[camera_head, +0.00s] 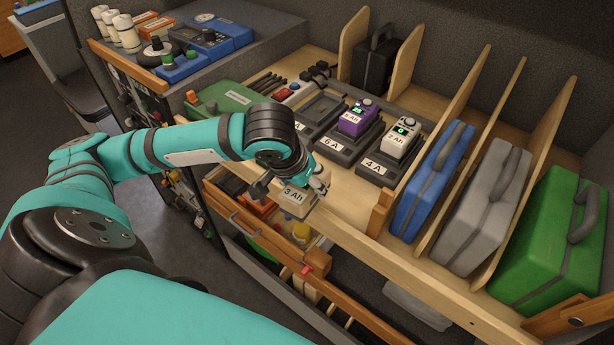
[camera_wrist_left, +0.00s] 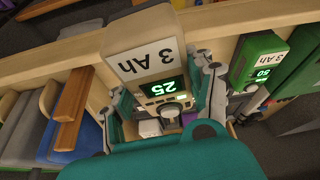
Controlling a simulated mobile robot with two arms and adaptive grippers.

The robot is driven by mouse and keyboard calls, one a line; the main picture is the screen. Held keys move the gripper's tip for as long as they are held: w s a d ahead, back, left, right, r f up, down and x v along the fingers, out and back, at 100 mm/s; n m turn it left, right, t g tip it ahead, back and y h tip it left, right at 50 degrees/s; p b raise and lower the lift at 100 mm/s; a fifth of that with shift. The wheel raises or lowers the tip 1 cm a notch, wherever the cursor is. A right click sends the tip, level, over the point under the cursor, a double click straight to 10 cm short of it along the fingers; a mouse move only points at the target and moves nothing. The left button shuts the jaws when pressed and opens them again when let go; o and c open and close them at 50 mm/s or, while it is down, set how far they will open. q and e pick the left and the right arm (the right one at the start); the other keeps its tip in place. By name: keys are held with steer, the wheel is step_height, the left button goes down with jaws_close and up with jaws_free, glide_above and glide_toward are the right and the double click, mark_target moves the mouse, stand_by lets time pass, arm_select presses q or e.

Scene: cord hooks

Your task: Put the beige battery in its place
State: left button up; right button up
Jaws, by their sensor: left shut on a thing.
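The beige battery (camera_head: 295,200), marked 3 Ah, is held in my left gripper (camera_head: 318,186) at the front edge of the bench, above the open drawer. In the left wrist view the battery (camera_wrist_left: 145,50) fills the upper middle and shows a green 25, with a finger on each side. On the bench are chargers. An empty charger (camera_head: 320,106) is at the left of the row. The 6 A charger (camera_head: 334,143) holds a purple battery (camera_head: 356,118). The 4 A charger (camera_head: 376,166) holds a whitish battery (camera_head: 400,138) marked 2 Ah. My right gripper is not in view.
Blue (camera_head: 432,180), grey (camera_head: 485,208) and green (camera_head: 553,240) cases stand between wooden dividers on the right. A green box (camera_head: 232,97) lies left of the chargers. The open drawer (camera_head: 262,235) holds several items. A green battery (camera_wrist_left: 258,62) shows in the wrist view.

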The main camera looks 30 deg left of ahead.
arm_select(q)
steer(key=s+a+f+m, duration=0.1)
steer(key=s+a, duration=0.3)
steer(key=s, duration=0.1)
steer(key=w+a+p, duration=0.1)
steer(key=w, duration=0.4)
steer(key=w+f+p, duration=0.1)
steer(key=w+p, duration=0.1)
steer(key=w, duration=0.3)
steer(key=w+a+p, duration=0.1)
steer(key=w, duration=0.4)
steer(key=shift+w+a+f, duration=0.25)
steer(key=shift+a+f, duration=0.1)
steer(key=shift+w+f, duration=0.1)
steer(key=shift+w, duration=0.05)
step_height(320, 180, down, 3)
steer(key=shift+a+r+p, duration=0.1)
steer(key=shift+p, duration=0.7)
steer(key=shift+f, duration=0.35)
steer(key=shift+f, duration=0.1)
steer(key=o, duration=1.6)
